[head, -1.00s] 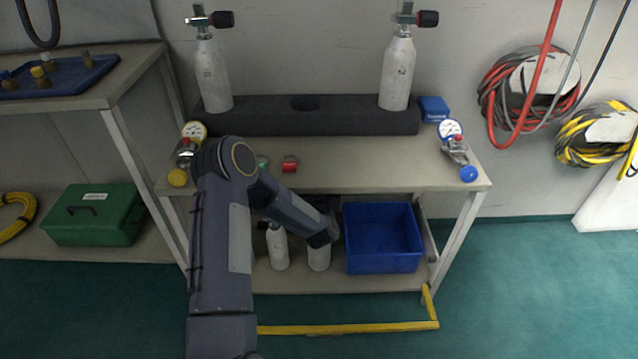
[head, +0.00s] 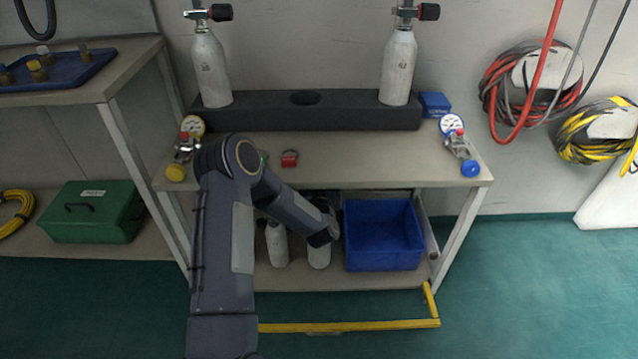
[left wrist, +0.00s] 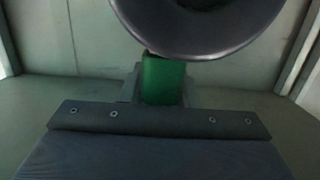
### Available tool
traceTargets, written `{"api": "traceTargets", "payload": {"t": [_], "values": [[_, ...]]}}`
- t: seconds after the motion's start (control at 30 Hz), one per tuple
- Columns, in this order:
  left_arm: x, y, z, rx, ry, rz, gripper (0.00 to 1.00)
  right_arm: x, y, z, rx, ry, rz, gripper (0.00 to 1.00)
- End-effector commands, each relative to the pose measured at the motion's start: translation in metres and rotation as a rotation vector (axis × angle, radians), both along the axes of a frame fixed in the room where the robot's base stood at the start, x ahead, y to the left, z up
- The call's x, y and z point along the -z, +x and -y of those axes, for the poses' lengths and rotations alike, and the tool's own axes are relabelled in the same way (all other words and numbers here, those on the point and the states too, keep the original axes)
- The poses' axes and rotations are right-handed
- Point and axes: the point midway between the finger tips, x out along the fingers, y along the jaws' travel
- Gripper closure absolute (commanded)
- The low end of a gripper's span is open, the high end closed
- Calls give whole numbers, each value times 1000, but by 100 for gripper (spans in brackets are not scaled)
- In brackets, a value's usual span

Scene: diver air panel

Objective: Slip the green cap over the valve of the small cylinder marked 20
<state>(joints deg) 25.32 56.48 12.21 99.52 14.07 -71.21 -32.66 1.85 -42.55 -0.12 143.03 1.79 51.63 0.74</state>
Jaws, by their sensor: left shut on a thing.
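In the left wrist view my left gripper (left wrist: 162,90) is shut on the green cap (left wrist: 163,79). A large dark rounded shape covers the top of that view, just above the cap, and I cannot tell what it is. In the head view my left arm reaches down to the lower shelf, and its gripper is hidden. Two small white cylinders stand there side by side, a left one (head: 277,247) and a right one (head: 319,254). My arm hides the right one's top, and neither marking is readable. My right gripper is not in view.
A blue bin (head: 383,236) stands right of the cylinders under the bench top (head: 350,160). A red ring-like item (head: 290,158) lies on top, beside a partly hidden green one (head: 264,157). A yellow bar (head: 350,326) runs low in front.

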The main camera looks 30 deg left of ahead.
Motion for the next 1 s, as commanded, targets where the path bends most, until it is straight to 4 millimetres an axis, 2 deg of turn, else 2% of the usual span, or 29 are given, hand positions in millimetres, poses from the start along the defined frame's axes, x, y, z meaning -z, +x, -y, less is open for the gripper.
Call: {"api": "traceTargets", "payload": {"t": [1.0], "values": [[14, 0, 0, 0, -1, 1, 92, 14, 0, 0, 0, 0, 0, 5]]}}
